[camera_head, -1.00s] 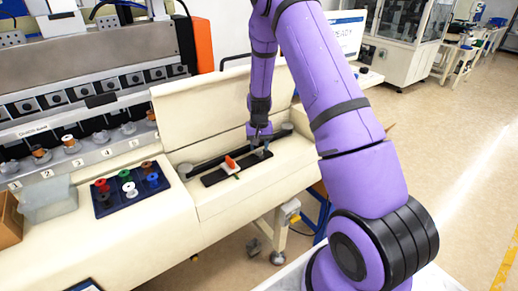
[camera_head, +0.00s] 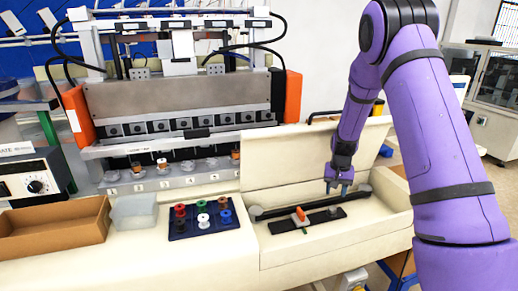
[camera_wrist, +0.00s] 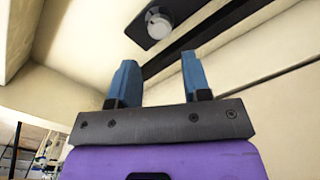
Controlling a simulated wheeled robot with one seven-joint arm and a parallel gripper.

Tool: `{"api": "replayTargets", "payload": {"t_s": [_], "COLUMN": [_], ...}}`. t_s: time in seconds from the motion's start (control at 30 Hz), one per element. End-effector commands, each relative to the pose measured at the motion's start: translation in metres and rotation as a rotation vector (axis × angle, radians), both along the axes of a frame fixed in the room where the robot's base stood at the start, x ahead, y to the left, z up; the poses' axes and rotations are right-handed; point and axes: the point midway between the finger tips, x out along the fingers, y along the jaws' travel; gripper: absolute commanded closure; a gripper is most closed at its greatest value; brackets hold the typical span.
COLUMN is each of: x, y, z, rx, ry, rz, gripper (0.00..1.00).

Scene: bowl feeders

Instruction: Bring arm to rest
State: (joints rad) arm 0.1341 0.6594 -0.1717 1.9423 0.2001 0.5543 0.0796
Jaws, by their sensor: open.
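My purple arm (camera_head: 440,120) reaches from the right side of the head view over the cream bench. My gripper (camera_head: 338,193) points down over the open bench recess, just above the right end of a black strip (camera_head: 325,217). An orange-and-white piece (camera_head: 300,214) stands on that strip. In the wrist view my gripper (camera_wrist: 157,72) shows two blue fingers apart, with nothing between them. A silver round knob on a dark plate (camera_wrist: 159,25) lies beyond the fingertips, apart from them.
A raised cream lid (camera_head: 290,160) stands behind the recess, close to my gripper. A long black bar (camera_head: 290,207) lies there too. To the left are a blue tray (camera_head: 206,235) of coloured spools, a clear box (camera_head: 133,212) and a brown bin (camera_head: 50,228).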

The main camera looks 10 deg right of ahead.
Motion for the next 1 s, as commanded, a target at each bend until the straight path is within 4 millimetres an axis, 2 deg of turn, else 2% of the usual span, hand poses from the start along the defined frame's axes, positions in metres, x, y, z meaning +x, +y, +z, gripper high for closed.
{"api": "replayTargets", "payload": {"t_s": [0.17, 0.27, 0.47, 0.7, 1.0], "x": [-0.001, -0.005, -0.022, -0.059, -0.123], "y": [0.004, 0.012, 0.033, 0.062, 0.095], "z": [0.014, 0.035, 0.097, 0.173, 0.249], "rx": [0.002, 0.006, 0.015, 0.019, 0.01], "ry": [-0.013, -0.029, -0.08, -0.149, -0.231], "rz": [0.009, 0.025, 0.073, 0.148, 0.245], "gripper": [0.56, 0.56, 0.56, 0.56, 0.56]}}
